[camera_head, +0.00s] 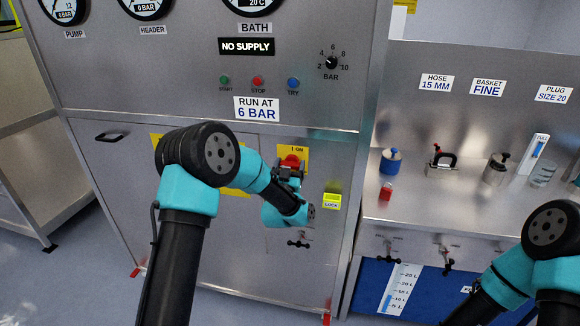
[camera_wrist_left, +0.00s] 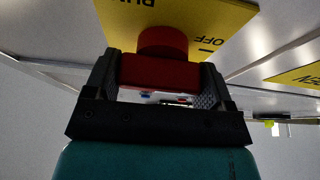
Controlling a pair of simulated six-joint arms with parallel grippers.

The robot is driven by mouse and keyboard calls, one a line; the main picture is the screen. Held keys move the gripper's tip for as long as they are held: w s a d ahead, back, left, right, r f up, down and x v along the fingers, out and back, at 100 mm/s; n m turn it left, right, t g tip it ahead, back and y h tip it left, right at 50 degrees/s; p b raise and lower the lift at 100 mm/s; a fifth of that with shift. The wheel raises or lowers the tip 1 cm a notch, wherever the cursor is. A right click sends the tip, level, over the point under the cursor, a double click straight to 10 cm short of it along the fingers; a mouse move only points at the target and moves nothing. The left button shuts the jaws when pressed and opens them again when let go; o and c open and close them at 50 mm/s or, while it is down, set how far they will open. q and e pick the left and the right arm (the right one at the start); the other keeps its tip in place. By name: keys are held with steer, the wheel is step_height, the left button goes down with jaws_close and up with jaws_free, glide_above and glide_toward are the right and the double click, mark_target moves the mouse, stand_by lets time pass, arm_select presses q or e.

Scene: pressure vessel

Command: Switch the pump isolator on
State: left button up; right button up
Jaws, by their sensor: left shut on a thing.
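The red pump isolator handle (camera_head: 291,161) sits on a yellow plate on the steel cabinet front, with "I ON" printed at the plate's top. In the left wrist view the red handle (camera_wrist_left: 160,70) lies between the two fingers, and the yellow plate (camera_wrist_left: 215,18) behind it reads "OFF" upside down. My left gripper (camera_head: 288,174) is shut on the handle, with a finger on each side of it. The arm hides the lower part of the plate in the head view. My right arm shows at the lower right, but its gripper is out of the picture.
A yellow "LOCK" tag (camera_head: 331,201) hangs right of the isolator, and a black valve handle (camera_head: 299,244) sits below. Start, stop and try buttons (camera_head: 258,81) are above. A bench (camera_head: 450,205) at right holds several small items.

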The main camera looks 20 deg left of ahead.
arm_select(q)
steer(key=shift+m+h, duration=0.4)
steer(key=shift+m, duration=0.3)
steer(key=m+h, duration=0.1)
steer(key=m, duration=0.1)
steer(key=m+h, duration=0.1)
steer(key=m, duration=0.2)
steer(key=shift+h, duration=0.4)
steer(key=m+g+h, duration=0.1)
steer(key=m, duration=0.2)
steer(key=m+h, duration=0.1)
steer(key=m, duration=0.2)
steer(key=shift+g+h, duration=0.4)
steer(key=m+g, duration=0.1)
steer(key=m, duration=0.1)
steer(key=m+g, duration=0.1)
steer(key=m, duration=0.2)
steer(key=shift+d+m+h, duration=0.1)
steer(key=shift+m+h, duration=0.2)
steer(key=shift+h, duration=0.1)
steer(key=m, duration=0.2)
steer(key=m+g, duration=0.1)
steer(key=m, duration=0.1)
steer(key=shift+f+g, duration=0.1)
steer(key=shift+g, duration=0.2)
steer(key=shift+m, duration=0.3)
steer(key=o, duration=0.9)
